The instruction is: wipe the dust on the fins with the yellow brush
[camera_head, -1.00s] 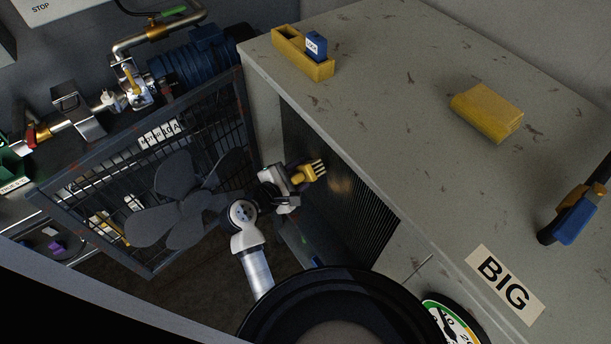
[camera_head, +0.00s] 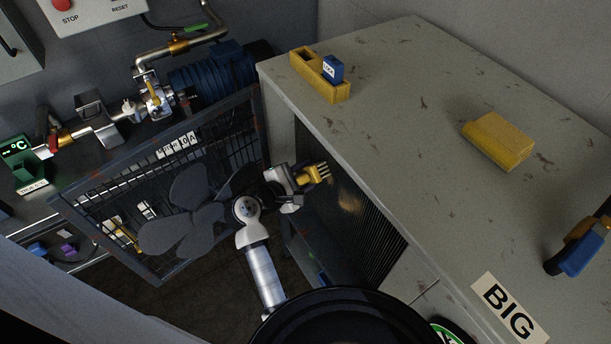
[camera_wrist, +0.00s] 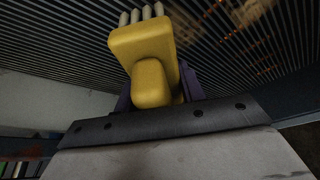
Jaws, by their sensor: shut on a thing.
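My gripper (camera_head: 299,180) is shut on the yellow brush (camera_head: 318,173), whose pale bristles point right toward the fins (camera_head: 370,235) on the side of the big grey cabinet. In the wrist view the yellow brush (camera_wrist: 150,60) stands out from the jaws, its bristles up against or close to the dark ribbed fins (camera_wrist: 75,45). I cannot tell whether they touch. Brown dust (camera_wrist: 245,20) lies on the fins at the upper right of the wrist view. A brownish patch also shows on the fins in the head view, right of the brush.
A dark fan (camera_head: 195,215) and an open mesh guard door (camera_head: 100,190) stand left of my arm. On the cabinet top (camera_head: 400,110) are a yellow holder (camera_head: 320,78) with a blue tag, a yellow block (camera_head: 497,140) and a blue-handled tool (camera_head: 580,250).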

